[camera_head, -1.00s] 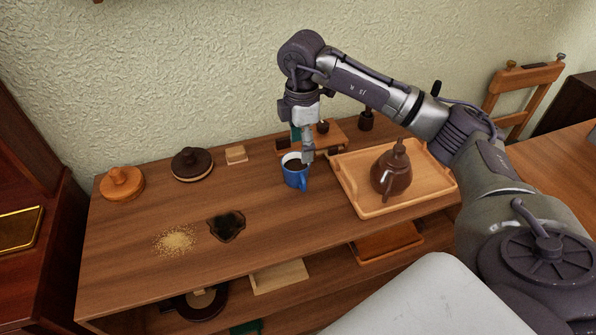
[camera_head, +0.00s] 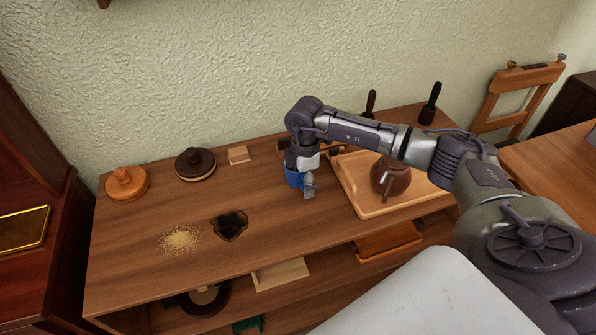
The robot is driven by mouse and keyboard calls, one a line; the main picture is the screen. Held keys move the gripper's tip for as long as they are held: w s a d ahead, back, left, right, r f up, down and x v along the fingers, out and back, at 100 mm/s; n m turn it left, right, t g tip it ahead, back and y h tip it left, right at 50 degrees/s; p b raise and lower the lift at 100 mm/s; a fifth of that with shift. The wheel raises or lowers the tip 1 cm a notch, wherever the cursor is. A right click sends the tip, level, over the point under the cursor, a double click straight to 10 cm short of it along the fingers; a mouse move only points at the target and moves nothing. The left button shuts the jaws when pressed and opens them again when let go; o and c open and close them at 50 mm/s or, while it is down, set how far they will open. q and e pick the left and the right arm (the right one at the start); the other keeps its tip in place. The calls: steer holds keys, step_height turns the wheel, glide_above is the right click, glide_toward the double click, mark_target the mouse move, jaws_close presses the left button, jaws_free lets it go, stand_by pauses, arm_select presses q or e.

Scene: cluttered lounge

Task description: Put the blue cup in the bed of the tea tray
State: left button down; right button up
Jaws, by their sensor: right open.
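The blue cup (camera_head: 292,177) stands on the wooden cabinet top, mostly hidden behind my right gripper. My right gripper (camera_head: 309,186) is open and lowered over the cup, with one finger showing at the cup's right side. Whether it touches the cup I cannot tell. The tea tray (camera_head: 375,208), light wood with a raised rim, lies just right of the cup. A brown teapot (camera_head: 388,182) stands in its bed, partly behind my arm. My left gripper is not in view.
Left on the cabinet top are an orange lidded pot (camera_head: 127,184), a dark lidded pot (camera_head: 195,164), a small wooden block (camera_head: 238,155), spilled grains (camera_head: 180,239) and a dark stain (camera_head: 230,225). Dark-handled tools (camera_head: 430,104) stand behind the tray. The tray's front left is bare.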

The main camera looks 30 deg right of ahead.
jaws_close()
stand_by(0.3)
steer(key=shift+r, duration=0.1)
steer(key=shift+r, duration=0.65)
step_height(320, 180, up, 3)
steer(key=shift+f+b, duration=0.1)
steer(key=shift+b, duration=0.5)
steer(key=s+d+r+b, duration=0.1)
steer(key=s+d+r, duration=0.1)
steer(key=s, duration=0.3)
steer(key=s+d+r+b, duration=0.1)
steer(key=s+d+r, duration=0.1)
steer(key=s+r, duration=0.2)
steer(key=shift+s+d+r, duration=0.3)
steer(key=shift+s+r, duration=0.05)
steer(key=shift+s, duration=0.55)
